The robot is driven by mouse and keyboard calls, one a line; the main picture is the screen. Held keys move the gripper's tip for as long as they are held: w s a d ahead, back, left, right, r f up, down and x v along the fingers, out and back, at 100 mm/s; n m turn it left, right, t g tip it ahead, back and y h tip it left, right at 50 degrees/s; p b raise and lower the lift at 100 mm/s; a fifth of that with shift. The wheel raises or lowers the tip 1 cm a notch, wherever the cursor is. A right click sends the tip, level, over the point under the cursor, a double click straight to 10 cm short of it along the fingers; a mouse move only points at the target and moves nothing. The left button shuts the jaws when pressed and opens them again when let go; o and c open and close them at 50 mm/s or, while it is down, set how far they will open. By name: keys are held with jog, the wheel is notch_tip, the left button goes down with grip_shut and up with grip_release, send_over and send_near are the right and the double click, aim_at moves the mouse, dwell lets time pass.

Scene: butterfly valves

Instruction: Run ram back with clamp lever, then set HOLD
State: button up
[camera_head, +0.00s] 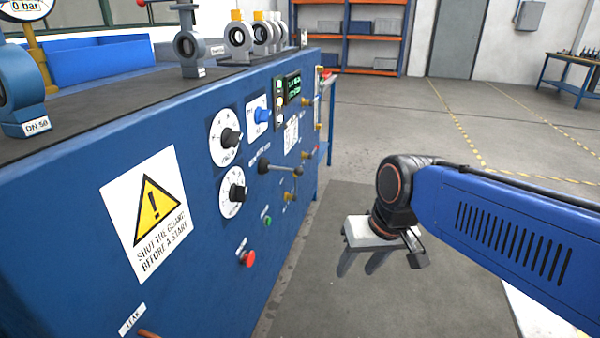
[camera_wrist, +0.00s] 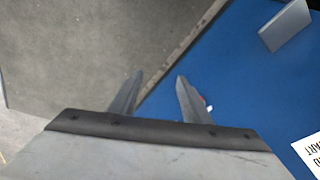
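A lever with a dark ball end (camera_head: 265,165) and a grey rod sticks out of the front of the blue bench (camera_head: 200,290). The lettering above it is too small to read surely, so I cannot confirm it is the clamp lever. A blue selector knob (camera_head: 262,115) sits on a white plate above it; I cannot read its positions or find HOLD. The ram is not identifiable. My gripper (camera_head: 358,268) is open and empty over the floor, to the right of the bench and apart from it. In the wrist view its two fingers (camera_wrist: 158,78) stand apart with nothing between them.
Two black dial knobs (camera_head: 230,137) (camera_head: 237,193), a red button (camera_head: 247,259), a green button (camera_head: 266,219) and a small display (camera_head: 292,86) are on the bench front. A warning sign (camera_head: 148,213) is nearer. Grey floor (camera_head: 380,120) is free right of the bench.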

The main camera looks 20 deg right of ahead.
jog(key=w+a+m+g+y, duration=0.3)
jog(key=w+m+y, duration=0.25)
jog(key=w, duration=0.25)
jog(key=m+t+y, duration=0.7)
jog(key=m+y, duration=0.3)
jog(key=m, duration=0.3)
send_near(298, 171)
jog(key=x, duration=0.3)
jog(key=w+x, duration=0.1)
jog(key=x, duration=0.6)
jog(key=shift+w+d+f, duration=0.15)
jog(key=shift+d+f, duration=0.2)
jog(key=shift+f, duration=0.05)
grip_shut()
jog(key=shift+m, duration=0.25)
